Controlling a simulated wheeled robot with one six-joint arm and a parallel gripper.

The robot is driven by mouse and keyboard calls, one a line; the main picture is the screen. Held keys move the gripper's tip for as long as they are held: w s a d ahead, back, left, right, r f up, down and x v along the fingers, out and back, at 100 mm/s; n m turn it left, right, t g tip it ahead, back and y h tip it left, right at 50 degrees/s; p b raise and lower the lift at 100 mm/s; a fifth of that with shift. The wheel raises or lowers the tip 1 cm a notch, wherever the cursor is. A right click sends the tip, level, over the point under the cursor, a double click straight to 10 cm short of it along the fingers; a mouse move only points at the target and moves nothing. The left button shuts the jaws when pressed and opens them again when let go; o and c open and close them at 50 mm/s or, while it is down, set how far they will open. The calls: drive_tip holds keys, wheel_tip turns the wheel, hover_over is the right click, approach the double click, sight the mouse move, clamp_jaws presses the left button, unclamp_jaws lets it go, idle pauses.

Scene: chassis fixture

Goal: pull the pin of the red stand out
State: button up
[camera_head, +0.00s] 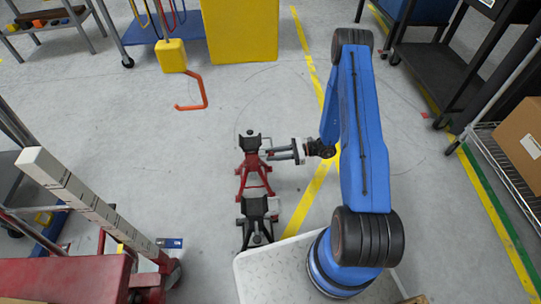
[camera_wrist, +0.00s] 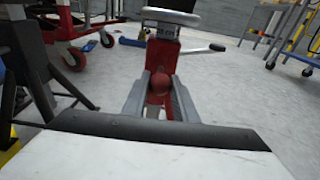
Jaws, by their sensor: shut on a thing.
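The red stand (camera_head: 256,166) stands upright on the floor in the head view, with a dark top. In the wrist view its red column (camera_wrist: 163,50) rises just beyond my fingers. My gripper (camera_head: 270,154) reaches it from the right, at its upper part. In the wrist view my gripper (camera_wrist: 160,92) has a finger on each side of a round red knob (camera_wrist: 160,84), which I take for the end of the pin, and is shut on it. The pin's shaft is hidden behind the knob, so I cannot tell how deep it sits.
A black stand (camera_head: 257,222) stands close to the red one, on the near side; its legs fill the left of the wrist view (camera_wrist: 25,75).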

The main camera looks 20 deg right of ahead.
drive_tip(key=shift+v, duration=1.35)
drive_tip(key=o, duration=2.1)
drive_tip(key=shift+f, duration=0.15)
drive_tip(key=shift+f+v, duration=0.2)
drive_tip(key=shift+v, duration=1.75)
drive_tip(key=shift+f+v, duration=0.25)
drive_tip(key=shift+v, duration=1.75)
